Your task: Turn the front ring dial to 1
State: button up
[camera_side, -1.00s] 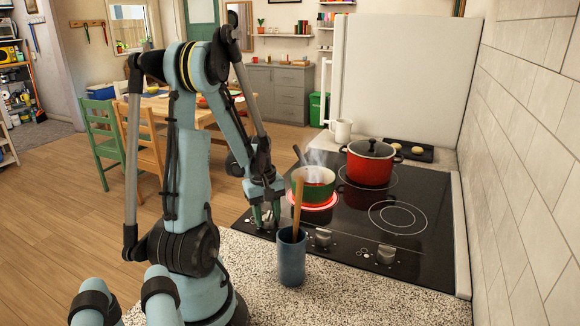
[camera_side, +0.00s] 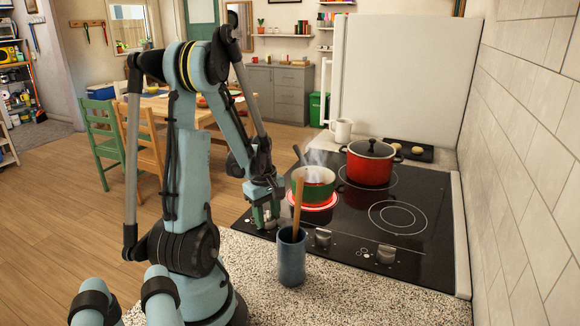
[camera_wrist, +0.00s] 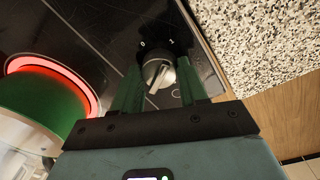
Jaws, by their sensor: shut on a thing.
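The front ring dial is a round metallic knob (camera_wrist: 158,75) on the black cooktop, between my fingers in the wrist view. Its raised grip bar lies at a slant, and white marks including 0 and 1 show beyond it. My gripper (camera_wrist: 160,85) points down with its green fingers shut on this knob. In the side view my gripper (camera_side: 265,218) is at the cooktop's near left corner, and its fingers mostly hide the knob.
A blue cup (camera_side: 291,260) with a wooden utensil (camera_side: 298,205) stands on the speckled counter (camera_side: 345,300), close right of my gripper. Two other knobs (camera_side: 323,237) (camera_side: 386,254) line the cooktop's front edge. A red lidded pot (camera_side: 370,165) stands farther back.

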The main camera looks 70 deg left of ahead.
jog(key=o, duration=1.1)
jog(key=shift+c, duration=0.2)
notch_tip(320, 180, up, 12)
jog(key=shift+s+d, duration=0.15)
jog(key=shift+s, duration=0.2)
jog(key=w+d+r+m+t, duration=0.1)
jog(key=w+d+m+t, duration=0.1)
jog(key=w+d+m, duration=0.65)
jog(key=w+d+r+m+t, duration=0.25)
jog(key=d+m, duration=0.35)
jog(key=d, duration=0.5)
jog(key=d+f+m+t, duration=0.2)
jog(key=d+m, duration=0.5)
jog(key=shift+s+d+f, duration=0.15)
jog(key=shift+s, duration=0.25)
